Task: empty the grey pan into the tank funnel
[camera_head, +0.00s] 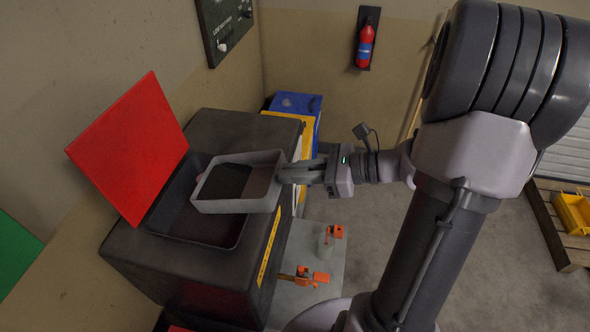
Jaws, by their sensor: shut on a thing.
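My gripper (292,173) is shut on the right wall of the grey pan (236,205). A dark patch, which looks like oil, covers part of the pan's floor. The pan is above the tank funnel (190,237), a dark rectangular basin in the top of the black tank (135,260). The pan looks near level, with perhaps a slight tilt. It hides the right and middle parts of the funnel. The funnel's red lid (130,150) stands open at the left. My gripper's fingertips are partly hidden by the pan's wall.
Blue and yellow containers (298,104) stand behind the tank. Orange-handled taps (312,276) are on a grey surface right of the tank. A fire extinguisher (365,46) hangs on the back wall. A pallet with a yellow bin (574,213) is far right. Floor between is clear.

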